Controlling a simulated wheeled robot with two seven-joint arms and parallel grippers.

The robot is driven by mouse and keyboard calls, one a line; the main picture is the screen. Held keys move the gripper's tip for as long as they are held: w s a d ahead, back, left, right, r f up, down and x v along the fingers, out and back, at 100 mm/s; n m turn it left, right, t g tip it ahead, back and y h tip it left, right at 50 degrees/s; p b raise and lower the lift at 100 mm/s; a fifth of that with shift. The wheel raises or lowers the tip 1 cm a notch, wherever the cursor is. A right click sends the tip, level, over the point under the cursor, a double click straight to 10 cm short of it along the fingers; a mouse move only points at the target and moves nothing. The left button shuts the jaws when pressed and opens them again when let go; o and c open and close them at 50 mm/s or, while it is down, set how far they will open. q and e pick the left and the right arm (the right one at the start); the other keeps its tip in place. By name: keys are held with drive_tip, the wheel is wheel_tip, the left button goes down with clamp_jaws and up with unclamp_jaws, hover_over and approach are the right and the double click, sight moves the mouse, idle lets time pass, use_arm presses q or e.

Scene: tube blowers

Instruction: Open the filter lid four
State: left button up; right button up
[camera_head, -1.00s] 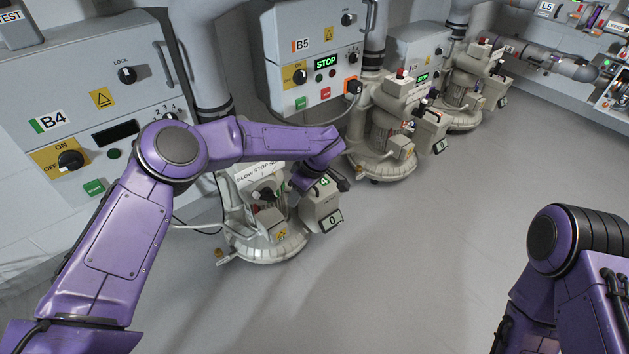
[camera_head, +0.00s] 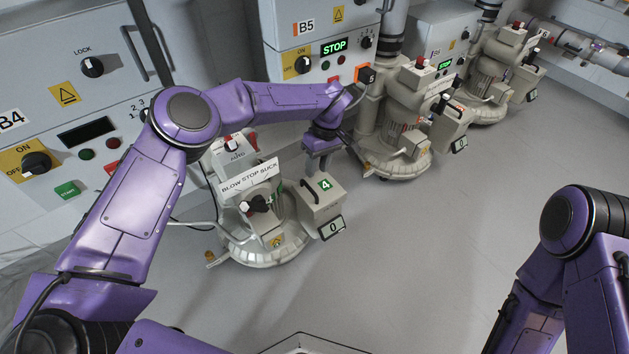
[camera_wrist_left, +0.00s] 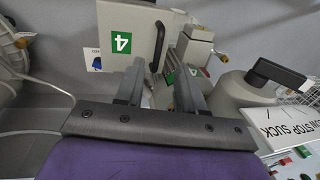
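The filter lid four is the grey box top (camera_head: 325,194) with a green "4" label and a dark handle (camera_head: 309,191), beside the blower with the "BLOW STOP SUCK" sign. It looks closed. In the left wrist view, the lid (camera_wrist_left: 112,22) and its dark curved handle (camera_wrist_left: 159,48) show beyond the fingers. My left gripper (camera_head: 330,160) is just above and behind the lid. Its two fingers are apart in the left wrist view (camera_wrist_left: 160,90), with the handle lying ahead of the gap; contact is not visible. My right arm shows at right, but its gripper is out of frame.
The tube blower (camera_head: 262,240) stands below the lid's left side, with a sign (camera_head: 250,176) and a dark knob. Panel B4 (camera_head: 60,100) is at left and panel B5 (camera_head: 318,30) behind. Another blower (camera_head: 405,135) stands right of my gripper. The floor at right is clear.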

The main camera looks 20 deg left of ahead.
sight(312, 190)
use_arm(q)
drive_tip(key=f, duration=0.2)
drive_tip(key=f+b, duration=0.1)
drive_tip(key=f, duration=0.2)
drive_tip(key=s+f, duration=0.1)
drive_tip(key=f, duration=0.1)
drive_tip(key=shift+a+f+b, duration=0.3)
drive_tip(key=shift+a+b, duration=0.05)
clamp_jaws()
